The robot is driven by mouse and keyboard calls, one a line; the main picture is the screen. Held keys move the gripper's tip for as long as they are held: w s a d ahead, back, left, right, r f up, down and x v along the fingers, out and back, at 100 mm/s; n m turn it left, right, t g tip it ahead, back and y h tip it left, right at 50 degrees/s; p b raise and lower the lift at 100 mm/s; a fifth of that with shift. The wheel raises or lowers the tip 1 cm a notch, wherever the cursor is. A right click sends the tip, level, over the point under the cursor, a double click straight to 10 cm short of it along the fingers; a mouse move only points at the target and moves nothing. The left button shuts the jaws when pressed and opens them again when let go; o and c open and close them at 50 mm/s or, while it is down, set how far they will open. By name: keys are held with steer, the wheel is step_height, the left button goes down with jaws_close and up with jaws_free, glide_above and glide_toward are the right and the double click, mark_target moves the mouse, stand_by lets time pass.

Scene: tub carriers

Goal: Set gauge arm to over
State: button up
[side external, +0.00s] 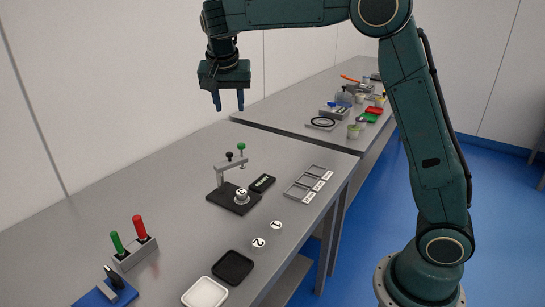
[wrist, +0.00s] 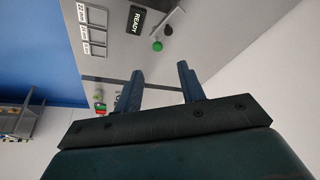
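The gauge stands on a black base plate (side external: 245,204) on the grey bench. Its grey arm (side external: 231,165) reaches across the top of an upright post. A black knob (side external: 229,156) and a green knob (side external: 241,147) stand at the arm's right end. A round silver piece with a white marked top (side external: 241,194) sits on the base. A black plate reading READY (side external: 262,183) lies beside it and also shows in the wrist view (wrist: 137,19). My gripper (side external: 229,104) is open and empty, pointing down high above the bench, behind the gauge.
A labelled three-slot tray (side external: 310,183) lies right of the gauge. Two numbered white discs (side external: 267,234), black (side external: 233,267) and white (side external: 205,293) trays, and a rack with green and red handles (side external: 136,254) are nearer. A second bench behind is cluttered.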

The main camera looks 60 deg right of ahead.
steer(key=s+r+n+t+y, duration=0.1)
steer(key=s+n, duration=0.2)
steer(key=s, duration=0.6)
steer(key=s+a+r+n+t, duration=0.1)
steer(key=s+r+n, duration=0.1)
steer(key=s, duration=0.7)
steer(key=shift+a+r+n+y, duration=0.3)
steer(key=shift+n+y, duration=0.1)
steer(key=shift+n, duration=0.3)
steer(key=shift+s, duration=0.1)
steer(key=shift+c, duration=0.2)
steer(key=c, duration=0.7)
steer(key=shift+w, duration=0.5)
jaws_close()
steer(key=w+d+f+n, duration=0.1)
steer(key=w+d+f, duration=0.2)
steer(key=w, duration=0.5)
steer(key=w+d+f+n+y, duration=0.1)
steer(key=w+d+f, duration=0.2)
steer(key=w, duration=0.5)
steer(key=w+d+f+n, duration=0.1)
steer(key=w+d+f, duration=0.2)
steer(key=w, duration=0.5)
steer(key=shift+w+d+n+g+y, duration=0.15)
steer(key=shift+d+n+g+y, duration=0.25)
steer(key=shift+d, duration=0.35)
